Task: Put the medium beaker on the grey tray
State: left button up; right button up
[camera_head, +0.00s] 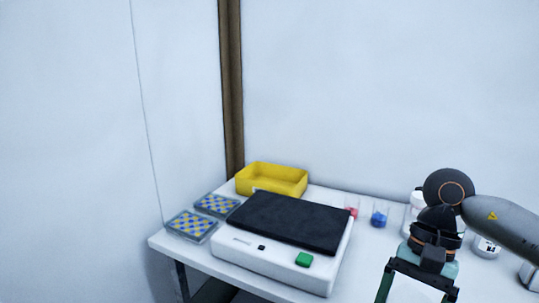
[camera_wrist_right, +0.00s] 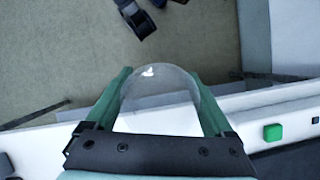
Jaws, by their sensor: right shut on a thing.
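My right gripper (camera_head: 415,293) is at the lower right of the head view, in front of the bench, with its fingers pointing down. In the right wrist view its green fingers (camera_wrist_right: 160,78) are shut on a clear, empty-looking glass beaker (camera_wrist_right: 158,95), one finger on each side. The beaker's rounded rim shows beyond the fingers. In the head view the held glass is too faint to make out clearly. I see no clear grey tray; a dark, flat top (camera_head: 290,222) sits on a white device with a green button (camera_head: 304,260). My left gripper is not clearly seen.
On the white bench (camera_head: 195,255) stand a yellow bin (camera_head: 272,182) at the back and two blue-yellow patterned racks (camera_head: 192,226) at the left. Small beakers with red (camera_head: 351,212) and blue (camera_head: 379,219) contents stand right of the device. White containers (camera_head: 486,247) stand farther right.

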jog(key=a+n, duration=0.1)
jog(key=n, duration=0.1)
jog(key=w+a+n+h, duration=0.1)
jog(key=n, duration=0.1)
jog(key=shift+f+n+g, duration=0.2)
jog(key=shift+n+g, duration=0.1)
jog(key=shift+g, duration=0.1)
pick_arm(q)
notch_tip(320, 180, up, 13)
jog(key=s+a+p, duration=0.2)
jog(key=p, duration=1.7)
jog(key=shift+s+a+r+n+y+p, duration=0.15)
jog(key=shift+s+a+n+y+p, duration=0.1)
jog(key=shift+n+y+p, duration=0.15)
pick_arm(e)
notch_tip(320, 180, up, 11)
jog(key=a+n+h, duration=0.1)
jog(key=n+h, duration=0.1)
jog(key=n, duration=0.2)
jog(key=shift+w+r+n, duration=0.15)
jog(key=shift+w+n, duration=0.15)
jog(key=shift+w, duration=0.05)
pick_arm(q)
jog(key=shift+d, duration=0.1)
pick_arm(e)
jog(key=shift+a, duration=0.1)
pick_arm(q)
jog(key=shift+g, duration=0.3)
